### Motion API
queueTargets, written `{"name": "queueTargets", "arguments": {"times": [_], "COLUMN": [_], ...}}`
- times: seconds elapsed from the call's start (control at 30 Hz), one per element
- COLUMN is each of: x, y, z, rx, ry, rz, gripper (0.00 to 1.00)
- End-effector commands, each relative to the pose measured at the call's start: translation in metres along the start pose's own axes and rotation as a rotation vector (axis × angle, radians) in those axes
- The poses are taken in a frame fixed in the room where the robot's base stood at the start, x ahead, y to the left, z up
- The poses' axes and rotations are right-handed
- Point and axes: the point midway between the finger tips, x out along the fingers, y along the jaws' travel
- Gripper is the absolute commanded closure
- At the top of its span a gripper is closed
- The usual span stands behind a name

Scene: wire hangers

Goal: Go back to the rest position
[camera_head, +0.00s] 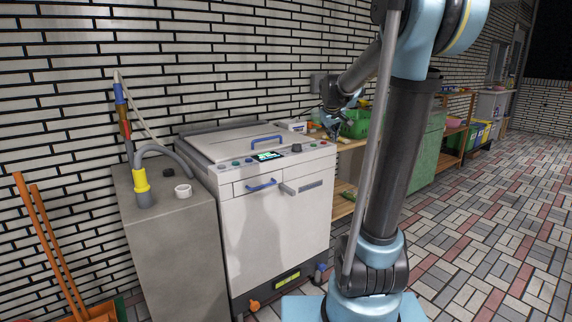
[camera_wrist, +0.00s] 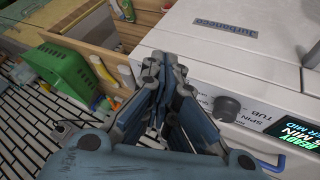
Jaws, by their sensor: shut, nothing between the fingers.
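My gripper (camera_head: 331,128) is beside the right rear corner of the white washing machine (camera_head: 278,225), near the wooden shelf unit. It also shows in the wrist view (camera_wrist: 163,62), with its fingers shut and empty, pointing towards the machine and the shelf. The machine's grey knob (camera_wrist: 227,108) and lit display lie to the right of the fingers there.
A green basket (camera_head: 355,124) and small items stand on the wooden shelf right of the machine. A concrete block (camera_head: 175,255) with a hose stands left of it. Wooden handles (camera_head: 45,240) lean at the far left. The brick wall is behind; paved floor is open at right.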

Motion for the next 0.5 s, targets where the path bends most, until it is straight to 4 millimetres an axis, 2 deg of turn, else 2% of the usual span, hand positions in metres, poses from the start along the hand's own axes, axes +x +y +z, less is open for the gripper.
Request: {"name": "queueTargets", "arguments": {"times": [0.03,0.2,0.5], "x": [-0.008,-0.031,-0.059], "y": [-0.005,-0.027,-0.072], "z": [0.019,0.078,0.185], "rx": [0.017,0.078,0.182], "ry": [-0.014,-0.069,-0.166], "rz": [-0.009,-0.046,-0.108], "gripper": [1.0,1.0,1.0]}}
